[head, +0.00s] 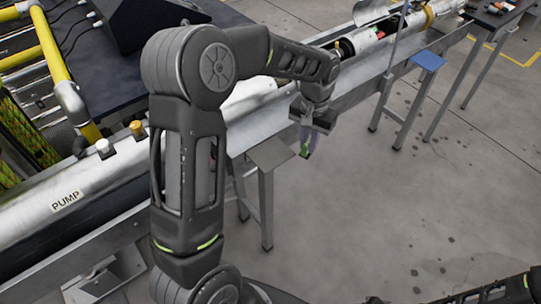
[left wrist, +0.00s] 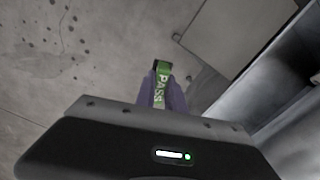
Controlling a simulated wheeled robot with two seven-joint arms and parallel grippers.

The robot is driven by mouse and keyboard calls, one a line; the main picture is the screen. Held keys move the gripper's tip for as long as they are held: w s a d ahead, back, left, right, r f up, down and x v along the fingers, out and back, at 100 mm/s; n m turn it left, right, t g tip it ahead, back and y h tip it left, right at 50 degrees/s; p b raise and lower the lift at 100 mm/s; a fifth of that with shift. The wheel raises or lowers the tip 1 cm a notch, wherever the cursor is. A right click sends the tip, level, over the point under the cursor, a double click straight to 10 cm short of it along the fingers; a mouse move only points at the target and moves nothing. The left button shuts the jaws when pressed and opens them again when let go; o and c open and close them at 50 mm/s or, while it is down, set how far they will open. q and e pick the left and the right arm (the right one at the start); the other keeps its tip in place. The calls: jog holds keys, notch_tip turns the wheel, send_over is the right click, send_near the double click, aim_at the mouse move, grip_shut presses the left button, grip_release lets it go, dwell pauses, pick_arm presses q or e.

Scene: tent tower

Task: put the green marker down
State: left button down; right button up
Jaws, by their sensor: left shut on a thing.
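The green marker (head: 305,150) is held at my left gripper (head: 309,141), low beneath the forearm in the head view. In the left wrist view the marker (left wrist: 161,90) is a green strip with white letters reading PASS and a dark end. It sits between the purplish fingers of the left gripper (left wrist: 163,88), which are shut on it. The marker hangs clear of any surface that I can make out, with grey floor behind it. My right gripper is not in view.
A long metal tube labelled PUMP (head: 68,201) lies in a trough along the left. A small grey stand (head: 268,153) is left of the gripper, and a blue-topped stand (head: 428,60) is farther right. A grey plate (left wrist: 235,35) shows in the left wrist view. The right floor is open.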

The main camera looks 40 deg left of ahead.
pick_arm(q)
jog(key=s+a+r+m, duration=0.1)
jog(key=s+a+r, duration=0.15)
jog(key=r, duration=0.45)
notch_tip(320, 180, up, 8)
jog(key=m+b, duration=0.2)
jog(key=m, duration=0.1)
send_over(271, 154)
jog(key=shift+r, duration=0.1)
jog(key=shift+a, duration=0.1)
jog(key=shift+f+p, duration=0.3)
jog(key=shift+f, duration=2.9)
notch_tip(271, 154, down, 3)
jog(key=shift+f, duration=0.35)
